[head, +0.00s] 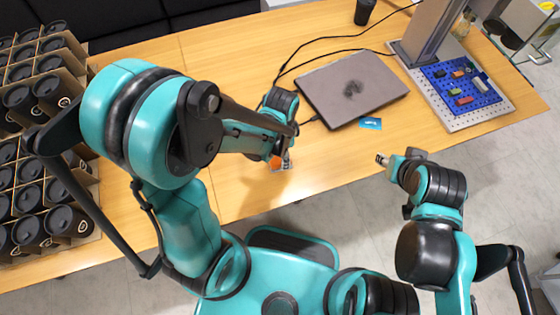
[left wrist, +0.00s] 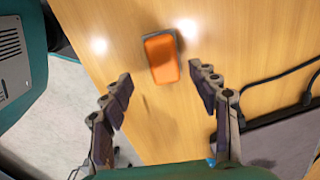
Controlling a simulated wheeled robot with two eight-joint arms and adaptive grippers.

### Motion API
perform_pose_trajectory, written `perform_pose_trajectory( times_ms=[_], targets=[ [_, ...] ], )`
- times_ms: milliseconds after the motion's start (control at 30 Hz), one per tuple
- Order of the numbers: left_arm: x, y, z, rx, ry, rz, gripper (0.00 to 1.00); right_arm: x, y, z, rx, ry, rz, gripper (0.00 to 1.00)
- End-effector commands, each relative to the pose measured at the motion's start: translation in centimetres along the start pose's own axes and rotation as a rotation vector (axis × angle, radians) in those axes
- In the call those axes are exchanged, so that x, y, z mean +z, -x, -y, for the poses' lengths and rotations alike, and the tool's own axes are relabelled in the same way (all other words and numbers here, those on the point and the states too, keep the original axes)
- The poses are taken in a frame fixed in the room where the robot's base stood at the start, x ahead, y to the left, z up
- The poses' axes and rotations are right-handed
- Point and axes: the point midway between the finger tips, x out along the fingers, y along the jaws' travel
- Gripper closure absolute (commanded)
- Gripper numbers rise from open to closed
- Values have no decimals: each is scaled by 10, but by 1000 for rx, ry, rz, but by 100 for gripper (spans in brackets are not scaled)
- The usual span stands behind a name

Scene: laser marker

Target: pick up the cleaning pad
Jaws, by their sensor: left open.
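The cleaning pad (left wrist: 162,60) is an orange block with rounded corners and a grey edge, lying on the wooden table. In the head view its orange top (head: 275,162) shows near the table's front edge, partly hidden by my left gripper (head: 285,160). In the left wrist view my left gripper (left wrist: 160,80) is open, its fingers spread wide. The pad lies beyond the fingertips, roughly centred between them, and touches neither finger. My right gripper (head: 382,160) is off the table's front edge, away from the pad; its jaws are too small to read.
A closed laptop (head: 352,86) with cables lies right of the pad, with a blue card (head: 370,123) in front of it. Crates of black cups (head: 50,90) stand at the left. The marker's blue bed (head: 455,92) holds small parts at the right.

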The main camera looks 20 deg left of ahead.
Motion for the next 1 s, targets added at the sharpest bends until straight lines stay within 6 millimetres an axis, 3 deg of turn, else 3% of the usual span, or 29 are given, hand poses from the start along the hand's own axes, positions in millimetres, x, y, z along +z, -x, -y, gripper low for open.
perform_pose_trajectory(
  times_ms=[400, 633, 833, 1000],
  targets=[
    [2, -54, 6, -1, 3, -1, 40, 20, -27, 0, 0, 0, 0, 60],
    [2, -54, 5, -1, 3, -1, 40, 18, -26, 0, 0, 0, 0, 60],
    [2, -54, 5, -1, 3, -1, 92, 18, -26, 0, 0, 0, 0, 60],
    [2, -54, 5, -1, 3, -1, 93, 18, -26, 0, 0, 0, 0, 60]
  ],
)
